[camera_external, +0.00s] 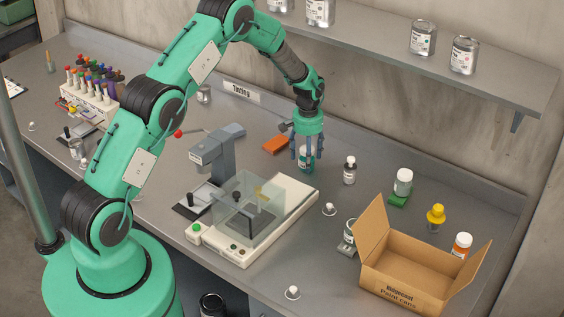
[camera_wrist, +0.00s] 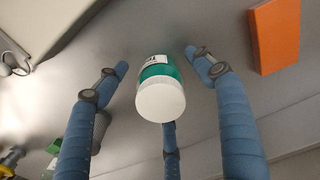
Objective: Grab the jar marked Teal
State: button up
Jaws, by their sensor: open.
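A jar with a white lid and teal contents (camera_wrist: 160,92) stands on the bench, seen from above in the wrist view. Part of a label shows on its side, but I cannot read it. In the external view the jar (camera_external: 306,160) is between the blue fingers of my gripper (camera_external: 306,155). In the wrist view my gripper (camera_wrist: 155,85) is open, with its three fingers spread around the jar and visible gaps on the left and right. The third finger is partly hidden behind the jar's lid.
A balance with a clear shield (camera_external: 248,207) is in front. An open cardboard box (camera_external: 415,277) and several jars are at the right. A shelf (camera_external: 400,62) hangs behind.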

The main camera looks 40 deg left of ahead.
jog(key=shift+c, duration=0.5)
jog(key=c, duration=1.3)
jog(key=shift+o, duration=0.2)
jog(key=shift+r, duration=0.1)
jog(key=shift+r, duration=0.45)
jog(key=r, duration=0.1)
jog(key=r+p, duration=0.1)
jog(key=shift+a+r, duration=0.2)
jog(key=shift+r, duration=0.2)
jog(key=a+b, duration=0.3)
jog(key=a, duration=4.1)
jog(key=shift+a+f, duration=0.15)
jog(key=shift+a, duration=0.2)
